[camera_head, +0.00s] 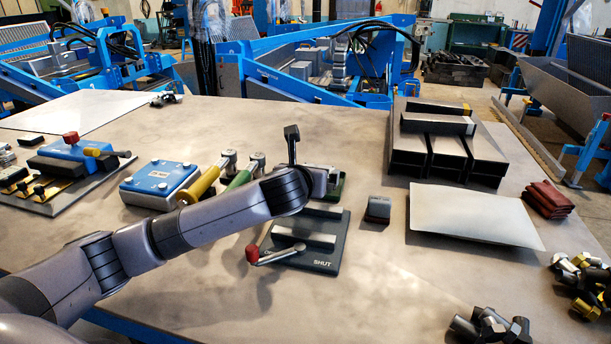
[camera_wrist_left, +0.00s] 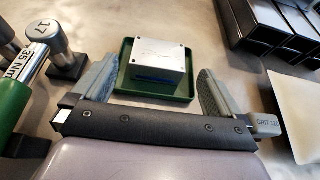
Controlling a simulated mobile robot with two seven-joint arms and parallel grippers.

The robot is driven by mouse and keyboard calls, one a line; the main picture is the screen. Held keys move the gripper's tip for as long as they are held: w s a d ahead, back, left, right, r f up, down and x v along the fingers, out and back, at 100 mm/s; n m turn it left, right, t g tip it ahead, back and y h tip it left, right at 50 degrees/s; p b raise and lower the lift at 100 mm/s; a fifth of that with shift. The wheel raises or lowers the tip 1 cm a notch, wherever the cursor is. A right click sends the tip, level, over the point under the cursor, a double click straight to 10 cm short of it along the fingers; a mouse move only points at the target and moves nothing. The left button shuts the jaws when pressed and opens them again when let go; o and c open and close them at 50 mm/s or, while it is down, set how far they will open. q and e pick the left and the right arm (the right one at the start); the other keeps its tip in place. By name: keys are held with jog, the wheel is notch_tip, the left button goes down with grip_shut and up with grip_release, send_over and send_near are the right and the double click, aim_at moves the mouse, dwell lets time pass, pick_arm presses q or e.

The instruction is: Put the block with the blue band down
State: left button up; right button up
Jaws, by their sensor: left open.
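The block with the blue band (camera_wrist_left: 155,60) is a pale grey box with a dark blue strip low on its near side. It sits in a shallow green tray (camera_wrist_left: 180,97) in the left wrist view. My left gripper (camera_wrist_left: 157,72) is open, one finger at each side of the block, with gaps that look clear of it. In the head view my left arm reaches in from the left and its wrist hides much of the block; the green tray's edge (camera_head: 341,188) shows beside it. My right gripper is out of view.
A dark fixture marked SHUT (camera_head: 325,264) with a red-knobbed lever lies in front. Green- and yellow-handled wrenches (camera_head: 202,184) lie left. A small dark sanding block (camera_head: 377,208), black steel channels (camera_head: 447,165) and a pale sheet (camera_head: 470,215) are right. The front table is mostly clear.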

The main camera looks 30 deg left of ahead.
pick_arm(q)
jog(key=shift+v, duration=2.25)
